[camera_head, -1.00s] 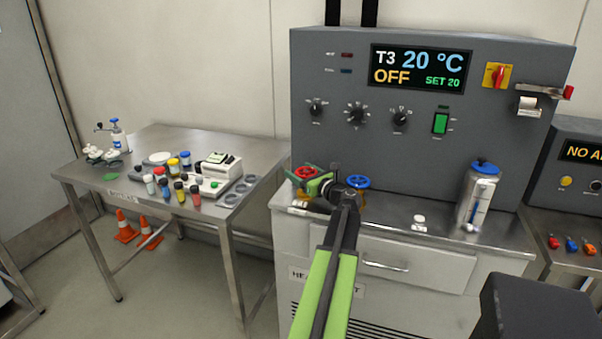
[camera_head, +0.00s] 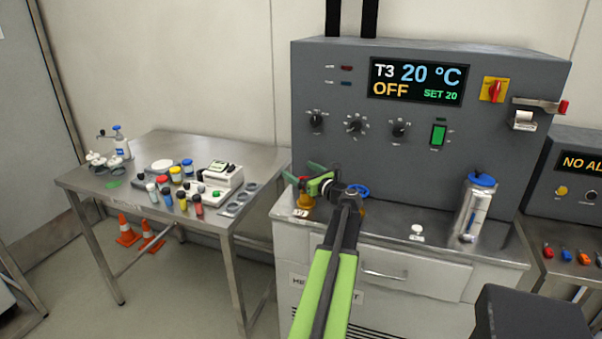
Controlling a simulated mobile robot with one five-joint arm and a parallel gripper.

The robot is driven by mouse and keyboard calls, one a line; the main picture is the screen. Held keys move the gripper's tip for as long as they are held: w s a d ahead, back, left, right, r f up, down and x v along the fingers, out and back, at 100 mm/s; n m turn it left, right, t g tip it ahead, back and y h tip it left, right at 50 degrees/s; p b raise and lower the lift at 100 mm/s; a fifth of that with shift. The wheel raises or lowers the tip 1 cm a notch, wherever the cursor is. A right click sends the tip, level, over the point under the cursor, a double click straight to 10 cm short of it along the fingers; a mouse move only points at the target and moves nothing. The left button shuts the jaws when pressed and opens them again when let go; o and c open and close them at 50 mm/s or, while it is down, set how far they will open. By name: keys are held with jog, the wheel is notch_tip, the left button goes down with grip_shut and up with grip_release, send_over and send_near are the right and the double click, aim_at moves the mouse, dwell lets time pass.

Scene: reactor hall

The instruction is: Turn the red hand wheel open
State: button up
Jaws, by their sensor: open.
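The red hand wheel (camera_head: 303,179) sits on a brass valve body (camera_head: 305,201) at the left end of the heating unit's steel ledge. Only a little of its red shows. My green gripper (camera_head: 302,173) is open, with its fingers spread at the wheel, and covers most of it. I cannot tell whether the fingers touch the rim. The blue hand wheel (camera_head: 358,191) stands just right of my gripper, partly behind my arm. The panel display (camera_head: 418,82) reads T3 20 °C, OFF, SET 20.
A steel flask with a blue lid (camera_head: 475,207) and a small white item (camera_head: 417,233) stand on the ledge to the right. A side table (camera_head: 150,207) at left holds bottles and a white device (camera_head: 217,179). Orange cones (camera_head: 126,230) stand beneath it.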

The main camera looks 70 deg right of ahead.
jog(key=s+a+r+p, duration=0.1)
jog(key=s+r+p, duration=0.4)
jog(key=s, duration=0.6)
jog(key=shift+s+a+r, duration=0.2)
jog(key=shift+s+r, duration=0.15)
jog(key=shift+r, duration=0.6)
